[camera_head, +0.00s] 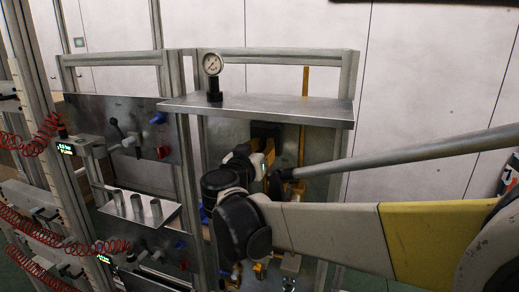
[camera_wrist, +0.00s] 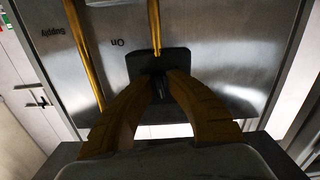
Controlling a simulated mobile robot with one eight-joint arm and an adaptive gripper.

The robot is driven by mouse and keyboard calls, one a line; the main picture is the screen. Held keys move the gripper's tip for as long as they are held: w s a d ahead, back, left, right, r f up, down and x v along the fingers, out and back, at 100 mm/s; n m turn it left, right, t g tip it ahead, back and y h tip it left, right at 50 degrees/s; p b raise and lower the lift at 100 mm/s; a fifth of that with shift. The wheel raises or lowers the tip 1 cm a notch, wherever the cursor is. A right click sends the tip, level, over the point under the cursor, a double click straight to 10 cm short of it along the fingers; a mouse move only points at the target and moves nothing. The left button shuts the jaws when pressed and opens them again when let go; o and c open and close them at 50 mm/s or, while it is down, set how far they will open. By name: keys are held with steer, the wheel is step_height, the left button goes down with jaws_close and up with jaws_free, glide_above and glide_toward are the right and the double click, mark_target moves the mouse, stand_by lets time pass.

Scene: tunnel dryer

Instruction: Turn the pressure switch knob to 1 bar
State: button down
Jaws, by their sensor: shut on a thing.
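In the wrist view my gripper (camera_wrist: 160,80) has its two yellow-brown fingers brought together at a black part (camera_wrist: 142,62) on a metal panel (camera_wrist: 210,40). The fingers are shut on this dark part; they cover most of where they meet it, so the knob's shape, pointer and setting cannot be read. The panel bears the upside-down words "On" and "Supply". In the head view the black part (camera_head: 266,130) shows on the panel under a metal shelf, with my wrist in front of it. A round pressure gauge (camera_head: 213,64) stands on a black fitting above; its reading is too small to tell.
Yellow pipes run along the panel, one (camera_head: 304,90) right of the black part. The metal shelf (camera_head: 280,106) juts out above my gripper. At left, another panel (camera_head: 95,112) carries blue and red knobs, near red coiled hoses (camera_head: 40,135) and metal cups (camera_head: 137,206).

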steer(key=n+b, duration=0.2)
steer(key=n, duration=0.4)
steer(key=shift+n+b, duration=0.3)
steer(key=shift+b, duration=0.05)
steer(key=n+b, duration=0.2)
steer(key=n, duration=0.4)
steer(key=shift+a, duration=0.1)
steer(key=n+b, duration=0.1)
steer(key=n, duration=0.4)
steer(key=shift+f+n, duration=0.1)
steer(key=shift+n, duration=0.2)
steer(key=n, duration=0.4)
steer(key=shift+b, duration=0.4)
steer(key=shift+n, duration=0.4)
steer(key=c, duration=1.5)
jaws_free()
steer(key=shift+w, duration=0.1)
